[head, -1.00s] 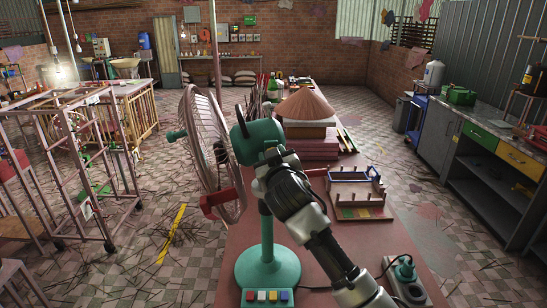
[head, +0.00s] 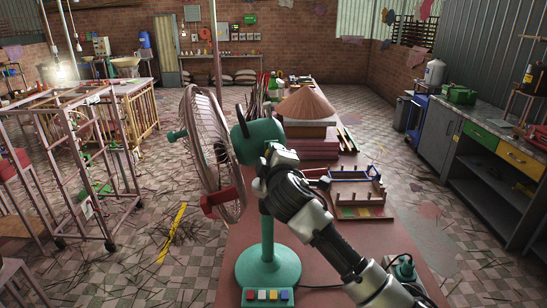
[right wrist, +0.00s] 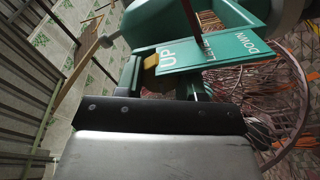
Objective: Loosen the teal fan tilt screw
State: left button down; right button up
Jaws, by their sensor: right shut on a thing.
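The teal fan (head: 268,262) stands on the red table, its round base holding several coloured buttons. Its pinkish wire cage (head: 212,150) faces left and its teal motor housing (head: 258,135) sits at the top of the post. My right gripper (right wrist: 163,82) is at the joint below the housing; in the head view my wrist hides its fingers. In the right wrist view it is shut on the tilt screw, of which a small brass-coloured part (right wrist: 151,62) shows. A teal plate (right wrist: 210,50) marked UP, LEVEL and DOWN is just beyond it. My left gripper is out of view.
Behind the fan, a brown cone of material (head: 305,103) tops a stack on the table. A wooden rack (head: 355,188) stands right of my arm. A power strip with a plug (head: 404,268) lies at the front right. A metal frame cart (head: 80,170) stands on the floor at left.

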jog(key=shift+n, duration=0.8)
jog(key=o, duration=0.9)
jog(key=shift+s, duration=0.15)
jog(key=shift+s+d+b, duration=0.35)
jog(key=shift+s+b, duration=0.4)
jog(key=shift+s, duration=1)
jog(key=shift+s+d+b, duration=0.3)
jog(key=shift+s+b, duration=0.5)
jog(key=shift+s, duration=0.9)
jog(key=shift+s+d+b, duration=0.35)
jog(key=shift+s+b, duration=0.4)
jog(key=shift+s, duration=1)
jog(key=shift+f, duration=0.1)
